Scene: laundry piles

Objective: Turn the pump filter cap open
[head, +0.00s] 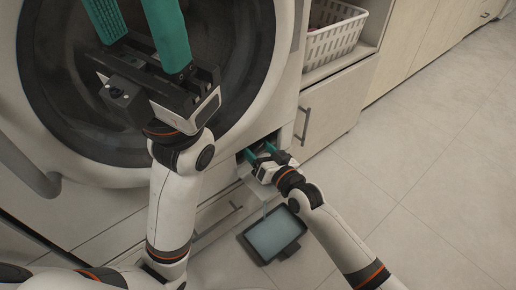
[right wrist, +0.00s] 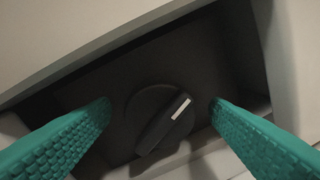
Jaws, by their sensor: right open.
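The pump filter cap (right wrist: 148,103) is a round black knob with a raised diagonal grip bar bearing a white mark. It sits in a dark recess (right wrist: 70,98) low on the washing machine. In the right wrist view, my right gripper (right wrist: 160,106) is open, with one green finger on each side of the cap and gaps between. In the head view, my right gripper (head: 259,151) reaches into the recess and hides the cap. My left gripper (head: 130,12) is open and empty before the machine's round door, its fingertips cut off by the top edge.
A dark-rimmed shallow tray (head: 292,247) with a pale inside lies on the floor below the recess. A white basket (head: 334,40) stands on a cabinet shelf at the upper right. A cabinet handle (head: 304,124) is right of the recess. The tiled floor (head: 430,170) at right is clear.

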